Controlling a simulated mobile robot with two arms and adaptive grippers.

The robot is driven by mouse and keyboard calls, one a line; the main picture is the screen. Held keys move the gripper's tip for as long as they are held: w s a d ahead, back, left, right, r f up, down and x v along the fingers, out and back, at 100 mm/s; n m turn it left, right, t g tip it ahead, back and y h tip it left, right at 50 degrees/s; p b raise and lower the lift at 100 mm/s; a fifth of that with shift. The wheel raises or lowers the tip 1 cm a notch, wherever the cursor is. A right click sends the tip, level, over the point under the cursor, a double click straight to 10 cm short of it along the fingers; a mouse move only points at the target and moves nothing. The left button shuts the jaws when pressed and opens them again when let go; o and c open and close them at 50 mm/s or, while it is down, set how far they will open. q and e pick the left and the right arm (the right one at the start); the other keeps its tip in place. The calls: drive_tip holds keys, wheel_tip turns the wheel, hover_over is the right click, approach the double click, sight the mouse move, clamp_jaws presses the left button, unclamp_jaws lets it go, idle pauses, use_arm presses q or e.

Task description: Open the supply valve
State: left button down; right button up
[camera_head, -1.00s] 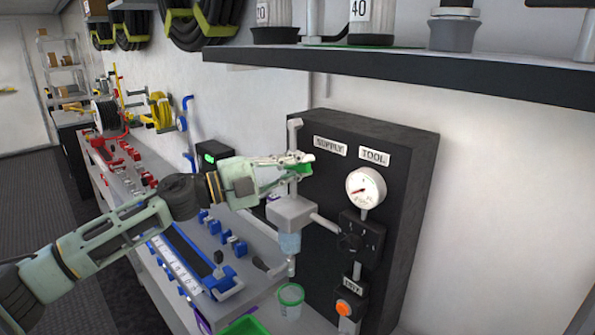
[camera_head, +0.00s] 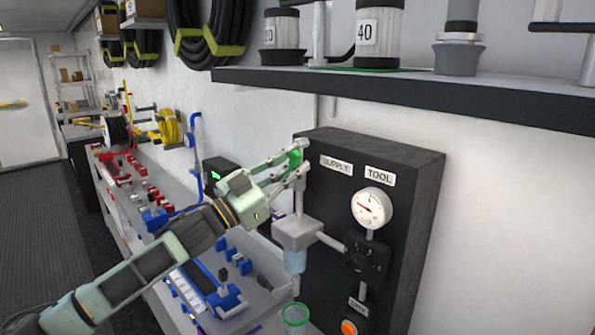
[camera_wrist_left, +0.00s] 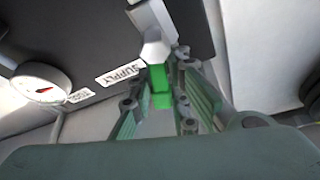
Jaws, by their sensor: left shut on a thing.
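The supply valve's green handle (camera_head: 295,157) is at the top of the pipe on the black panel (camera_head: 410,185), left of the white SUPPLY label (camera_head: 336,165). My left gripper (camera_head: 299,164) reaches it from the lower left, its fingers closed around it. In the left wrist view the green handle (camera_wrist_left: 160,80) lies between the two fingers, below a pale fitting (camera_wrist_left: 154,48). The fingers partly hide the handle. The SUPPLY label (camera_wrist_left: 122,72) also shows there. My right gripper is in neither view.
A pressure gauge (camera_head: 370,208) and a black knob (camera_head: 363,255) are on the panel's right. A grey filter block (camera_head: 297,232) hangs below the valve. A dark-edged shelf (camera_head: 430,92) with fittings overhangs the panel. The bench (camera_head: 138,200) holds red and blue tools.

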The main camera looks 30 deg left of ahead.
use_arm(q)
drive_tip(key=shift+w+a+r+n+t+y+p, duration=0.15)
drive_tip(key=shift+a+n+t+y, duration=0.3)
drive_tip(key=shift+n, duration=0.6)
drive_tip(key=shift+a+f+n+t+y+p, duration=0.1)
drive_tip(key=shift+n+y, duration=0.5)
drive_tip(key=shift+n, duration=0.4)
drive_tip(key=shift+w+a+r+n+t+y+p, duration=0.15)
drive_tip(key=shift+a+n+t+y, duration=0.3)
drive_tip(key=shift+n, duration=0.6)
drive_tip(key=shift+d, duration=0.1)
drive_tip(key=c, duration=1.6)
unclamp_jaws()
drive_tip(key=shift+s, duration=0.1)
drive_tip(key=shift+c, duration=0.2)
drive_tip(key=shift+f, duration=0.1)
drive_tip(key=v, duration=1.2)
drive_tip(key=shift+r, duration=0.2)
